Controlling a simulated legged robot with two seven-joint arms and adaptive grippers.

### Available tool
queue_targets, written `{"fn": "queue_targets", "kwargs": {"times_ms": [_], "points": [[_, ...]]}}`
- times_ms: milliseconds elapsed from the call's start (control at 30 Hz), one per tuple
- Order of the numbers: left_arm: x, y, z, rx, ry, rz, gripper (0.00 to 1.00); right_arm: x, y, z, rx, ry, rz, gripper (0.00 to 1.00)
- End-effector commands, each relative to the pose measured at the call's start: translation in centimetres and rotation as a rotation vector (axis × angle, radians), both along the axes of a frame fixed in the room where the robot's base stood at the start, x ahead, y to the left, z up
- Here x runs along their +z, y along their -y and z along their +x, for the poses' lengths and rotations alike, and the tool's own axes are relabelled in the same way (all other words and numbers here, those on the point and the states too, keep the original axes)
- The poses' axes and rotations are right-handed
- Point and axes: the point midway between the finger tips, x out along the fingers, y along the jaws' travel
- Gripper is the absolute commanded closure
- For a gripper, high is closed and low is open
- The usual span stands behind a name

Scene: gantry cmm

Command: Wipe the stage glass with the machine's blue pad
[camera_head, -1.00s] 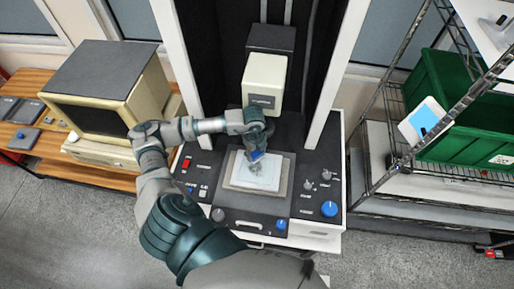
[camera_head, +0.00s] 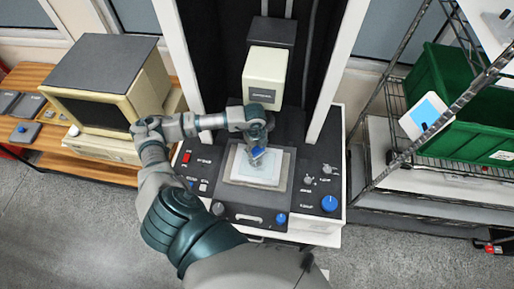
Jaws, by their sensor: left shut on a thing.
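The stage glass (camera_head: 268,174) is a pale plate on a grey frame in the middle of the machine's dark deck. My left gripper (camera_head: 256,150) is over the back left part of the glass, pointing down. It is shut on the blue pad (camera_head: 257,157), which shows as a small blue patch at the fingertips. The pad is at or very close to the glass; I cannot tell whether it touches. The gripper hides part of the pad and the glass behind. My right gripper is not in view.
The cream measuring head (camera_head: 265,75) hangs just behind my left gripper, between two white columns. Blue knobs (camera_head: 329,203) and a red switch (camera_head: 186,157) surround the stage. An old monitor (camera_head: 105,85) stands left; a wire rack with a green crate (camera_head: 455,110) stands right.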

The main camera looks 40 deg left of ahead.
Motion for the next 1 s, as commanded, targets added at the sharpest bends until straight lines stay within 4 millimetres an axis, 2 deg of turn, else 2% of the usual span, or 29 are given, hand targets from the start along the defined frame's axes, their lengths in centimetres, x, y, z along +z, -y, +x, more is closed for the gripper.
{"fn": "queue_targets", "kwargs": {"times_ms": [733,1000], "points": [[-1.3,0.0,-0.1,0.0,0.0,0.0,0.77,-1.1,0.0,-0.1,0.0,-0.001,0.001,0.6],[-1.2,1.2,-2.2,-0.002,-0.002,0.0,0.77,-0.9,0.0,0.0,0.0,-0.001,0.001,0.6]]}}
